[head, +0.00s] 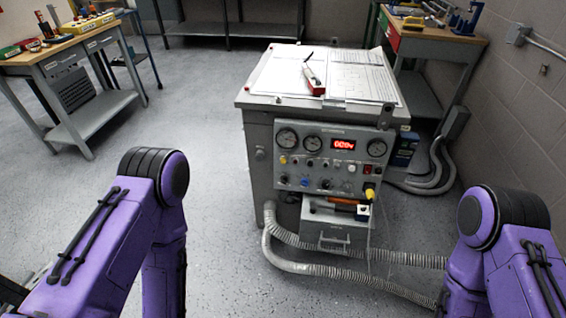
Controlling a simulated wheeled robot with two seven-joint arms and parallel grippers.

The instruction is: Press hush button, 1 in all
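A grey transformer cabinet (254,152) stands ahead of me with a control panel (318,171) on its front. The panel has several dials, a red lit display (343,144) and rows of small coloured knobs and buttons. Among them are a yellow one (283,159), a blue one (304,183), a white one (352,168) and a red switch (368,169). No label is readable, so I cannot tell which is the hush button. My purple arms show at the lower left and lower right, well apart from the panel. Both grippers are out of view.
Papers (357,76) and a red-handled tool (313,79) lie on the cabinet top. Grey hoses (325,275) cross the floor before it. A left workbench (58,58) and a right workbench (436,45) carry tools. The floor between my arms is mostly clear.

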